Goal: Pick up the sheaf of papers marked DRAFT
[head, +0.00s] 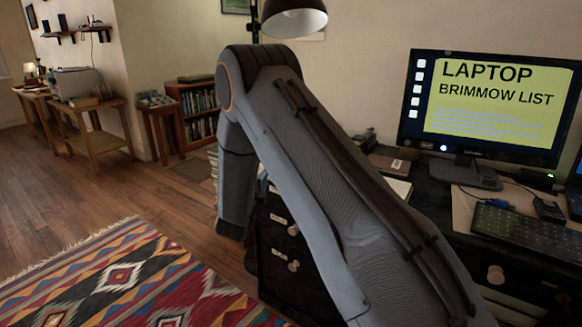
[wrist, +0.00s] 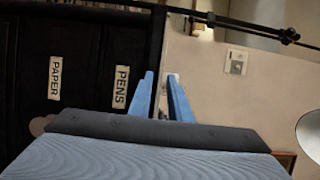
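I cannot make out a sheaf of papers marked DRAFT in either view. A pale flat item like paper or a book (head: 398,187) lies on the dark desk beside my arm, with no readable mark. In the wrist view my gripper (wrist: 161,77) shows two blue fingers with a gap between them. It looks open, and I see nothing held. In the head view my arm crosses the middle and hides part of the desk. The fingers do not show clearly there.
The dark desk (head: 520,253) carries a monitor (head: 487,105) and a keyboard (head: 530,235). Dark drawers (head: 282,275) stand below. A dark front with PAPER and PENS labels (wrist: 121,86) fills the wrist view's left. A patterned rug (head: 130,280) and clear wooden floor lie left.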

